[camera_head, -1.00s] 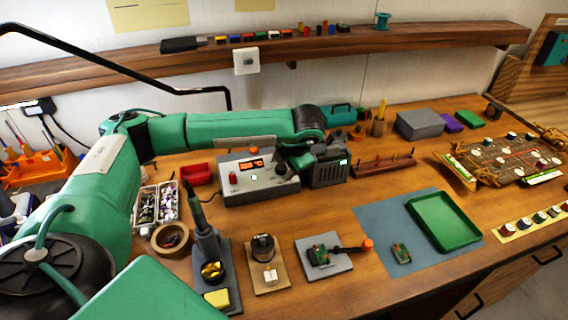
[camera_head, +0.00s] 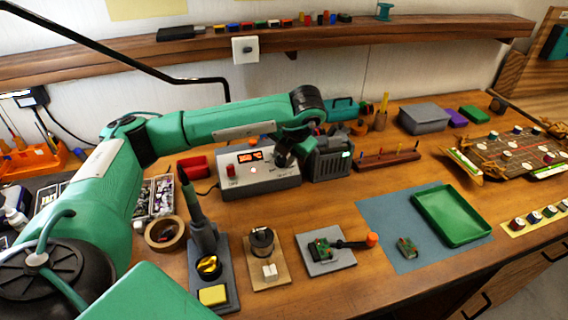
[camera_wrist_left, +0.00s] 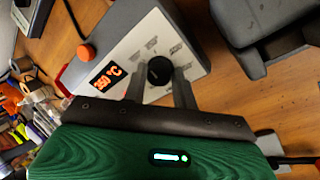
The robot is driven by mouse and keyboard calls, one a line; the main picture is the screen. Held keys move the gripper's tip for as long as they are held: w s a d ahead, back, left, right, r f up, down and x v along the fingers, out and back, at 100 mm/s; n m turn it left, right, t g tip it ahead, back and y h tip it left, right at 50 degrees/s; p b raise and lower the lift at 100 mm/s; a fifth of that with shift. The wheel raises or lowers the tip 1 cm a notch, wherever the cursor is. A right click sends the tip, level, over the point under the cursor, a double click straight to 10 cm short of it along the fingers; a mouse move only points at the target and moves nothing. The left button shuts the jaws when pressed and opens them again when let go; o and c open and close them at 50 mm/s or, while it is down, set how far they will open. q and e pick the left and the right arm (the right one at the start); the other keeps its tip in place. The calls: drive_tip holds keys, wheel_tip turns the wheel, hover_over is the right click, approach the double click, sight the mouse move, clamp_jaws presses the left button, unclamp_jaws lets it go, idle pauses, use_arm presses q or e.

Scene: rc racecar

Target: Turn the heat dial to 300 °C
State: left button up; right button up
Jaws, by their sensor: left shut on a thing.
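The grey soldering station (camera_head: 262,183) stands at the back of the bench, with a lit orange display, a red switch and a black heat dial on its sloped face. In the left wrist view the heat dial (camera_wrist_left: 159,70) sits between the two fingers of my left gripper (camera_wrist_left: 160,82), which is shut on it. The display (camera_wrist_left: 107,77) seems to read 350 °C, though its digits are slightly blurred. In the head view my left gripper (camera_head: 284,158) reaches down over the dial and mostly hides it. My right gripper is not in view.
A dark grey box with a green light (camera_head: 328,160) stands close to the right of the station. A soldering iron in its stand (camera_head: 205,240) and a tape roll (camera_head: 165,233) are in front. A green tray (camera_head: 450,216) lies on a blue mat to the right.

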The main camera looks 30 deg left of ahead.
use_arm(q)
drive_tip(key=n+b, duration=0.3)
drive_tip(key=n, duration=0.1)
drive_tip(key=shift+w+a+h, duration=0.1)
drive_tip(key=shift+h, duration=0.2)
drive_tip(key=shift+n+b, duration=0.5)
drive_tip(key=shift+n, duration=0.2)
drive_tip(key=shift+r+n, duration=0.15)
drive_tip(key=shift+n, duration=0.15)
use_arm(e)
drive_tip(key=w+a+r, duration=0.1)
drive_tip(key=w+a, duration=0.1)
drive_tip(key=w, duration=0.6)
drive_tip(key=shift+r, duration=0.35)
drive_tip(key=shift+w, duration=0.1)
use_arm(q)
drive_tip(key=o, duration=1)
